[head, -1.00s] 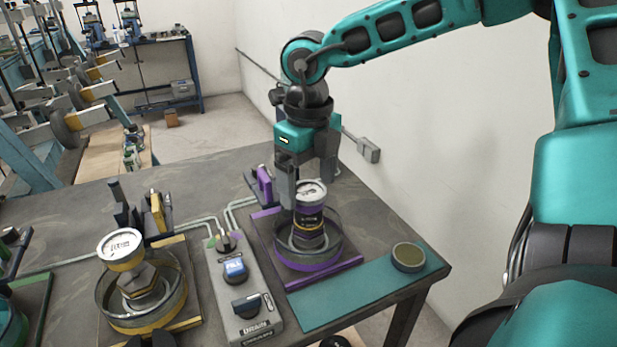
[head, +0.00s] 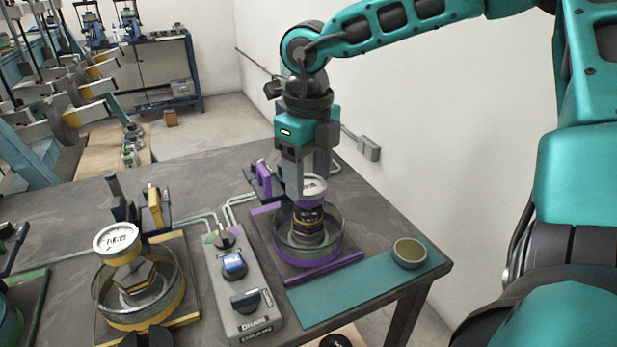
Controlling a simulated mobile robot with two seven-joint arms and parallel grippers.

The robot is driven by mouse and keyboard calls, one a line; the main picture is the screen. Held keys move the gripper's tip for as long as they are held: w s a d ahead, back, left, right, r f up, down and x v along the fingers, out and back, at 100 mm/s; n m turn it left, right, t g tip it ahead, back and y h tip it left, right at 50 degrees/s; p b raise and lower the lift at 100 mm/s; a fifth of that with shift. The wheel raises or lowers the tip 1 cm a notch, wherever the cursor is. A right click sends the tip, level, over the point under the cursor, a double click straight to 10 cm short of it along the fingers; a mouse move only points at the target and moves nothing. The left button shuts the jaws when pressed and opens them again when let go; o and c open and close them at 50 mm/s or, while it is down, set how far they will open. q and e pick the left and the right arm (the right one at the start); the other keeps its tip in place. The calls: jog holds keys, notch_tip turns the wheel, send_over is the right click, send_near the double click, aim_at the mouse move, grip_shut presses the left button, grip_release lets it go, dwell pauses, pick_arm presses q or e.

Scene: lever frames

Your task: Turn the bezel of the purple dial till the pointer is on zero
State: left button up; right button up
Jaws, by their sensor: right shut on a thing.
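The purple dial (head: 314,188) has a white face and a purple bezel. It stands on a dark fitting in a round dish (head: 283,242) with a purple band, on the purple-edged station. My right gripper (head: 309,190) comes down from above and is shut on the dial's bezel, one finger on each side. The fingers and wrist hide part of the dial face, and the pointer is too small to read. My left gripper is not clearly in view; dark shapes show at the bottom edge.
A yellow dial (head: 116,238) stands in a yellow-banded dish to the left. A grey control box (head: 238,290) with knobs lies between the stations. A small round cup (head: 409,253) sits on the teal mat (head: 350,282) near the table's right edge. A wall rises behind.

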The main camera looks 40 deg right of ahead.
aim_at(308, 184)
dwell(0.3)
jog(key=o, duration=1.1)
jog(key=shift+c, duration=0.2)
notch_tip(308, 184, up, 13)
